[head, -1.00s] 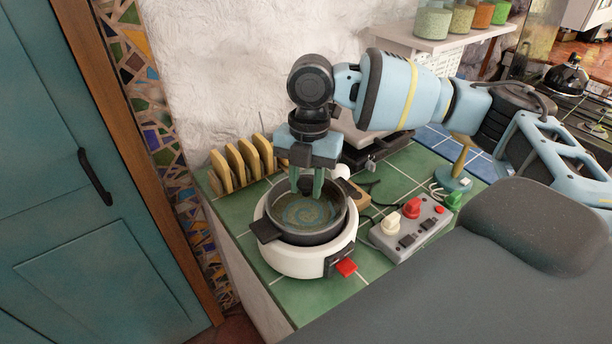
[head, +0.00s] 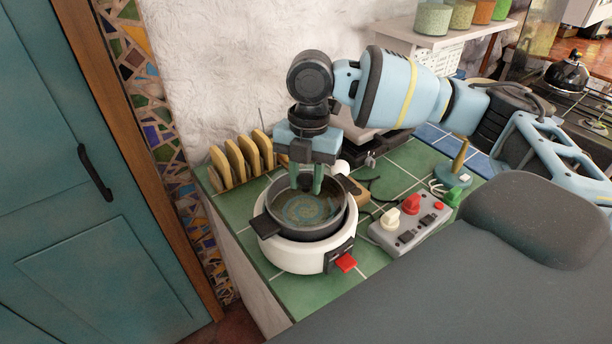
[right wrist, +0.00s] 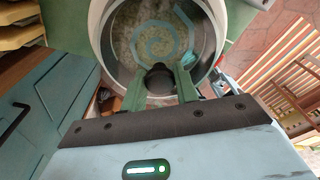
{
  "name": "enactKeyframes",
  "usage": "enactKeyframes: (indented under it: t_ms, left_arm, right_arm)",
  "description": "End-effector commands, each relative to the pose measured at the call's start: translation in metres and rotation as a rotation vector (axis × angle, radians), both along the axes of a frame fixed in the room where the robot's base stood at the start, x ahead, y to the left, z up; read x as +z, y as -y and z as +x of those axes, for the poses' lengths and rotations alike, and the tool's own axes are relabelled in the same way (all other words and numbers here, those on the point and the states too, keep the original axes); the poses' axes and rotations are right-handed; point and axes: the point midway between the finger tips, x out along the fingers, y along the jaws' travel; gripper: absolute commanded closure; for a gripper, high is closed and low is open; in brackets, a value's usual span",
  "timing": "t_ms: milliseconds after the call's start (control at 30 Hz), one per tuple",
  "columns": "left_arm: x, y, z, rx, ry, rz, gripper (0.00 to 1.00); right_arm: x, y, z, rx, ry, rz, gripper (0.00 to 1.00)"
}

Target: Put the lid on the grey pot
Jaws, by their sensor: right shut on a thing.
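The grey pot (head: 272,213) sits on a round white cooker (head: 292,262) on the green tiled counter. A pale spiral shows inside it. My right gripper (head: 306,188) is over the back part of the pot, pointing down. In the right wrist view my right gripper (right wrist: 158,88) is shut on a round black knob (right wrist: 158,77), which I take to be the lid's. The lid itself looks clear and hardly shows. I cannot tell whether its edge touches the pot rim. My left gripper is not in view.
A rack of yellow slabs (head: 236,160) stands behind and left of the cooker. A grey box with red and white knobs (head: 408,232) is at the right. A yellow and blue stand (head: 456,170) is farther right. The teal door (head: 60,240) is at the left.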

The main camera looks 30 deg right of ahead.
Motion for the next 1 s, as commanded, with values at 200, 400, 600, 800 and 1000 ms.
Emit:
enactKeyframes:
  t_ms: [200,400,600,800,1000]
  left_arm:
    - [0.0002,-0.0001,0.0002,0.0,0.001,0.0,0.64]
    - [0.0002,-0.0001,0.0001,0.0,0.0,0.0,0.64]
    - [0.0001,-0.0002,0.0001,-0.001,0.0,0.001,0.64]
    - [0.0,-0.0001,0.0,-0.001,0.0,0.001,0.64]
    - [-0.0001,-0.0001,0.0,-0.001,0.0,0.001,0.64]
  right_arm:
    - [0.0007,0.0,0.0001,0.0,0.001,0.0,0.96]
    - [-0.0012,0.0,0.0,0.0,0.001,0.0,0.96]
    - [-0.0057,0.0002,0.0001,0.0,0.001,0.0,0.96]
    - [-0.0072,0.0003,0.0003,0.0,0.003,0.0,0.96]
    - [-0.0072,0.0002,0.0003,0.0,0.002,0.0,0.96]
